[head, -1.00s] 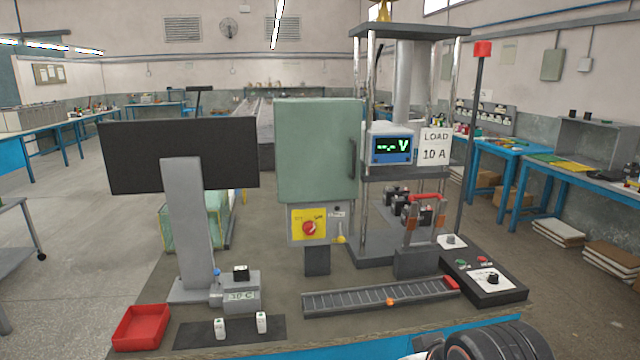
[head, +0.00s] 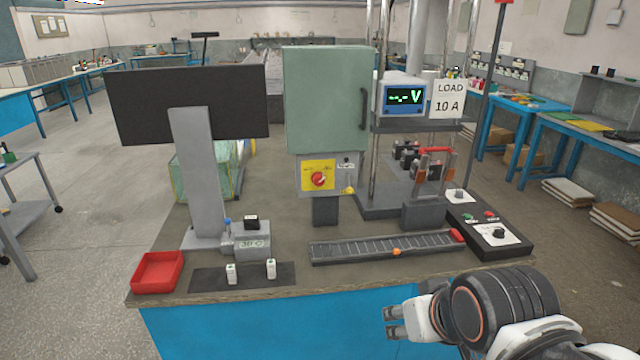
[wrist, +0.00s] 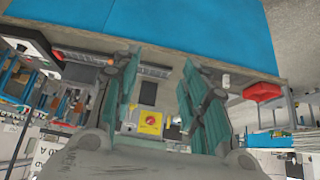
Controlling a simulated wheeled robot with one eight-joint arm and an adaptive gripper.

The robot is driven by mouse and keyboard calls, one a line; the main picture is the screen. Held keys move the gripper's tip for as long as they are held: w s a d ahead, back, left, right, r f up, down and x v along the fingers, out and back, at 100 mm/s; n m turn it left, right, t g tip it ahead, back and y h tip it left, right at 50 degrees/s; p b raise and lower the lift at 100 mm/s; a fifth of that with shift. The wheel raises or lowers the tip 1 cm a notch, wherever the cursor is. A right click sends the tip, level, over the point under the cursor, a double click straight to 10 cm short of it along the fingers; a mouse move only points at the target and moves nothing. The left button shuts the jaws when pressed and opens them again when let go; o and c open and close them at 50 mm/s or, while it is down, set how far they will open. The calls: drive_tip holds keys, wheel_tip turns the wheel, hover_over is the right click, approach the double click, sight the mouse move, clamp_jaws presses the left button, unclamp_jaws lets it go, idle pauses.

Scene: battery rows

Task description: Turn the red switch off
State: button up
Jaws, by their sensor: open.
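The red switch (head: 318,179) is a round red rotary knob on a yellow plate, on the grey panel below the green cabinet (head: 325,100). Its exact setting is too small to read. The switch also shows, upside down, in the wrist view (wrist: 151,121), between my fingers and beyond them. My gripper (head: 390,322) is at the lower right in the head view, in front of the blue bench front and below the worktop edge. It is apart from the switch. In the wrist view its two teal fingers (wrist: 155,95) are spread with nothing between them.
A grey ribbed track (head: 385,247) lies on the bench between my gripper and the panel. A red tray (head: 157,271) and two white blocks (head: 250,271) sit at the front left. A black control box (head: 490,235) stands at right. A yellow-tipped lever (head: 349,189) is beside the switch.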

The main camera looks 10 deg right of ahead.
sight(319, 183)
drive_tip(key=shift+o, duration=0.9)
drive_tip(key=shift+w+r, duration=0.1)
drive_tip(key=shift+w, duration=0.05)
drive_tip(key=w+d+r+m+t+h, duration=0.1)
drive_tip(key=w+d+r+t+h, duration=0.15)
drive_tip(key=w, duration=0.85)
drive_tip(key=w+d+r+t+h+p, duration=0.1)
drive_tip(key=w+r+t, duration=0.15)
drive_tip(key=w, duration=0.75)
drive_tip(key=w+d+r+m+t+h, duration=0.1)
drive_tip(key=w+r, duration=0.2)
drive_tip(key=w, duration=0.8)
drive_tip(key=w+a+f+n+t+y, duration=0.1)
drive_tip(key=w+a+f+n+t, duration=0.25)
drive_tip(key=w, duration=0.75)
drive_tip(key=w+a+f+t+y+p, duration=0.1)
drive_tip(key=w+a+f+y, duration=0.1)
drive_tip(key=w+a+f, duration=0.3)
drive_tip(key=w+a+f+y, duration=0.1)
drive_tip(key=a+f+y, duration=0.15)
drive_tip(key=f, duration=0.45)
drive_tip(key=shift+n+h, duration=0.35)
drive_tip(key=shift+h, duration=0.15)
drive_tip(key=w+b, duration=0.3)
drive_tip(key=w, duration=1)
drive_tip(key=shift+w+f, duration=0.1)
drive_tip(key=shift+w, duration=0.1)
drive_tip(key=c, duration=1.1)
